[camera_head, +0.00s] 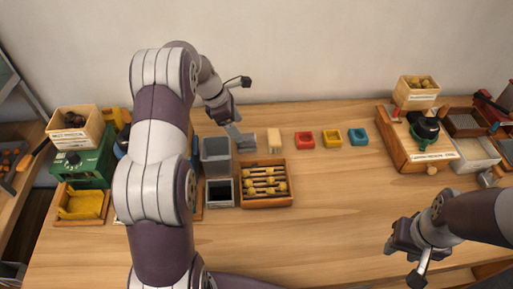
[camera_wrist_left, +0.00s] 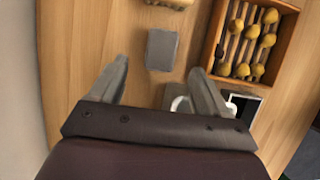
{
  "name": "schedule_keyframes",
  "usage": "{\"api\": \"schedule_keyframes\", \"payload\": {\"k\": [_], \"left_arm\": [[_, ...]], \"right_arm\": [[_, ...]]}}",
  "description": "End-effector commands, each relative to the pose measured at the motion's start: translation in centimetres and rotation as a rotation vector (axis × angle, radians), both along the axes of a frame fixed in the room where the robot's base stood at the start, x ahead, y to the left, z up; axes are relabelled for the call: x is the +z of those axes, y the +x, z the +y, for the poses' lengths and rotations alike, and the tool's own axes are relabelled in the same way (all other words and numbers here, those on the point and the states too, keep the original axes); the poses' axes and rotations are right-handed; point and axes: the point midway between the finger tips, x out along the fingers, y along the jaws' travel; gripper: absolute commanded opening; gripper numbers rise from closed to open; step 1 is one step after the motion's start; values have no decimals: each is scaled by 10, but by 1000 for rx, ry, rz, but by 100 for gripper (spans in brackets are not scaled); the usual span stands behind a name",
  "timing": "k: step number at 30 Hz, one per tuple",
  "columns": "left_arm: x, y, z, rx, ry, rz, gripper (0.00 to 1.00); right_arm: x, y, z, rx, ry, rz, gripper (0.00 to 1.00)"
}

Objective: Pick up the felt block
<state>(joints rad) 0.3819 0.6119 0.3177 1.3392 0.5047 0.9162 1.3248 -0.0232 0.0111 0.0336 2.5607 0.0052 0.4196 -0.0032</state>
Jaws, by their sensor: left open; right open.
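A small grey block (camera_head: 247,142), which looks like the felt block, lies on the table left of a cream-coloured block. It also shows in the left wrist view (camera_wrist_left: 162,50) as a flat grey rectangle, just beyond and between my open fingers. My left gripper (camera_head: 233,132) is open and empty, pointing down right beside the grey block. In the left wrist view my left gripper (camera_wrist_left: 160,68) has its fingers spread on either side of the block's near end, with no contact visible. My right gripper (camera_head: 404,266) is open and empty over the front right of the table.
A wooden tray of yellow-headed tools (camera_head: 265,184) and grey bins (camera_head: 217,150) stand close by. The middle front of the table is clear.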

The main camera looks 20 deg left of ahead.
Motion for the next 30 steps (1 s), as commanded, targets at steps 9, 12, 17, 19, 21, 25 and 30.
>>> {"api": "schedule_keyframes", "payload": {"k": [9,12,17,19,21,25,30], "left_arm": [[-38,7,-20,-5,3,-3,77],[-57,9,-26,-4,3,-3,77],[-68,12,-30,-5,5,-6,77],[-69,12,-30,-5,6,-7,77],[-69,12,-30,-5,6,-7,77],[-68,12,-30,-5,6,-7,41],[-68,12,-30,-5,5,-7,11]], "right_arm": [[13,1,0,0,0,-2,43],[15,0,0,0,0,-2,43],[15,0,0,0,0,-2,43],[15,0,0,0,0,-1,43],[15,0,0,0,0,-1,43],[15,0,0,0,0,-1,43],[15,0,0,0,0,-2,43]]}}
